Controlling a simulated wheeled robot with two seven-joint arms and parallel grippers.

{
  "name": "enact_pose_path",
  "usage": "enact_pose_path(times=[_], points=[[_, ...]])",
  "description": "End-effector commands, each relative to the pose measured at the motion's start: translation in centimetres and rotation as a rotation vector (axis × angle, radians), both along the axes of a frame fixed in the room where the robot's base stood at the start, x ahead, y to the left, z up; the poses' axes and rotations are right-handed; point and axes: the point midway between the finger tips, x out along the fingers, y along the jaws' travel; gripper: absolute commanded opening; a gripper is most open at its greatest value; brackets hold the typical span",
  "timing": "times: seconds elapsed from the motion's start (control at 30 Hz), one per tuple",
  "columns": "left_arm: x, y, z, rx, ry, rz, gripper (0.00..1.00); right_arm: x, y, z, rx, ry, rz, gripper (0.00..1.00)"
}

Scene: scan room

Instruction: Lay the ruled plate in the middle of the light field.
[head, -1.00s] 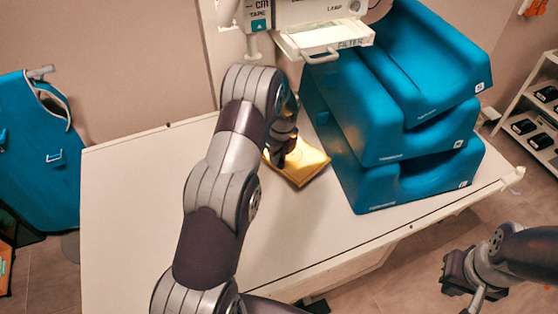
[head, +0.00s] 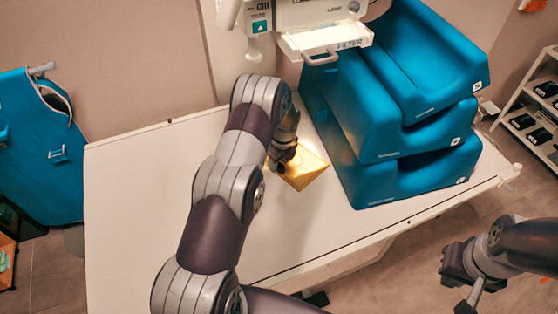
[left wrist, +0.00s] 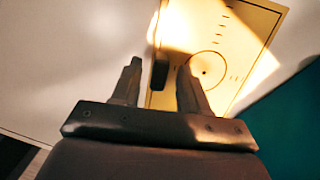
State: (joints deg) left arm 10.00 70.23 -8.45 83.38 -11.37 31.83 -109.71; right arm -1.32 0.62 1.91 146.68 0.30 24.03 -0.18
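The ruled plate (head: 307,172) is a flat yellow sheet on the white table. In the left wrist view the plate (left wrist: 238,48) shows a ring, a centre dot and tick marks. A bright patch of light falls across part of it, and the light field's full outline is partly hidden. My left gripper (head: 283,160) is low at the plate's left side. In the wrist view its fingers (left wrist: 160,78) stand apart, with a small dark block (left wrist: 160,73) between them at the plate's edge and visible gaps beside it. My right gripper (head: 458,280) hangs off the table, its opening unclear.
Stacked blue foam supports (head: 413,180) stand just right of the plate. The white tube head with its filter tray (head: 325,42) hangs above. The white table (head: 135,210) is bare at left and front. A shelf rack (head: 535,125) stands at far right.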

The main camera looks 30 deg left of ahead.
Motion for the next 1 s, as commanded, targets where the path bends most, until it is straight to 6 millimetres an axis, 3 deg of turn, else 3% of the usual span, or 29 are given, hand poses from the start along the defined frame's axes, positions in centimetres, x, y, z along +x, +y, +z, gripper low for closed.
enact_pose_path(times=[0.17,0.4,0.5,0.83,0.9,1.0], points=[[0.1,-0.1,1.4,0.001,-0.003,0.000,0.44,0.0,0.0,-0.4,0.000,0.000,0.000,0.00],[-0.2,-0.7,6.2,0.000,-0.003,0.001,0.44,0.0,0.0,-1.8,0.000,0.000,0.000,0.00],[-0.3,-0.8,7.3,0.000,-0.001,0.000,0.44,0.0,0.0,-2.0,0.000,0.000,0.000,0.00],[-0.4,-0.9,7.7,-0.001,0.000,0.011,0.44,0.0,0.0,-1.9,0.000,0.000,0.000,0.00],[-0.6,-1.0,7.7,-0.007,-0.007,0.080,0.44,0.0,0.0,-1.9,0.000,0.000,0.000,0.00],[-2.8,-2.8,9.9,-0.035,-0.042,0.312,0.44,0.0,0.0,-2.0,0.000,0.000,0.000,0.00]])
